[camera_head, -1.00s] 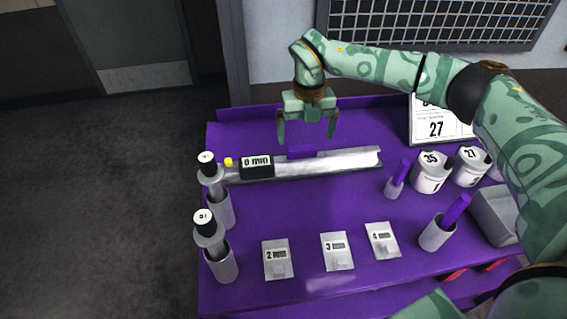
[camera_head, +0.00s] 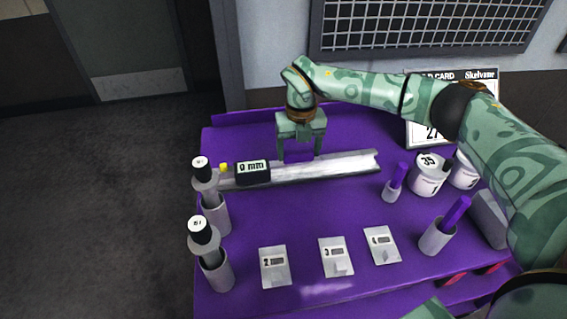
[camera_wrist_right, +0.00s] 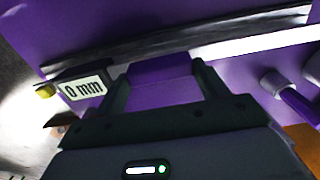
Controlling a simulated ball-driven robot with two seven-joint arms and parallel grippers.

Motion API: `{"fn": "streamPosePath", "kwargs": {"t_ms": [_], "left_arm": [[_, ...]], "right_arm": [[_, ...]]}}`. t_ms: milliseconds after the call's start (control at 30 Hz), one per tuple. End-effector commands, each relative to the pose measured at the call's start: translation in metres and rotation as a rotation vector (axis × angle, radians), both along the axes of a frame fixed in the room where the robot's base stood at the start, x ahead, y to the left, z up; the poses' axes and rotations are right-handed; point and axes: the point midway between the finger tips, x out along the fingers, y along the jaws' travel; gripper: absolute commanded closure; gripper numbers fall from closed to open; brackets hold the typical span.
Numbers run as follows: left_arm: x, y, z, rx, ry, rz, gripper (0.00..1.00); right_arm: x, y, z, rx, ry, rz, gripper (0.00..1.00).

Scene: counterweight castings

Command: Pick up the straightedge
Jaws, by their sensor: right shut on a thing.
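The straightedge (camera_head: 345,165) is a long silver bar lying across the back part of the purple table, with a purple grip block on it. A black display reading "0 mm" (camera_head: 252,172) sits at its left part. My right gripper (camera_head: 300,157) is above the bar and shut on the purple block. In the right wrist view, the purple block (camera_wrist_right: 160,68) is between the two fingers, with the silver bar (camera_wrist_right: 250,43) beyond. The bar looks to be still at table level; I cannot tell any gap beneath it. My left gripper is out of view.
Two black-capped posts in grey cylinders (camera_head: 215,215) stand at the table's left edge. Several labelled plates (camera_head: 275,267) lie at the front. Purple-handled tools in holders (camera_head: 437,237), white canisters (camera_head: 428,175) and a card stand right. The middle of the table is clear.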

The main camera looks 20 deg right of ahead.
Motion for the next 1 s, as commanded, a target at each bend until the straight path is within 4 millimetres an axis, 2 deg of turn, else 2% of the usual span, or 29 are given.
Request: {"fn": "streamPosePath", "kwargs": {"t_ms": [167, 500, 600, 733, 1000], "left_arm": [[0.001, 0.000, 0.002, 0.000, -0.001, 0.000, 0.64], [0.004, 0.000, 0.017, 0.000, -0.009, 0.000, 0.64], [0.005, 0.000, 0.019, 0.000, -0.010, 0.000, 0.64], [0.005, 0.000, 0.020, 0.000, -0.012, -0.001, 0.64], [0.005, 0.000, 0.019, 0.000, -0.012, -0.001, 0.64]], "right_arm": [[0.001, 0.000, 0.010, 0.001, -0.004, 0.002, 0.92], [0.001, 0.000, 0.079, 0.001, -0.007, 0.002, 0.92], [0.001, 0.000, 0.092, 0.001, -0.005, 0.002, 0.92], [0.001, 0.000, 0.100, 0.000, -0.003, 0.001, 0.92], [0.001, 0.000, 0.101, 0.001, -0.002, 0.001, 0.92]]}}
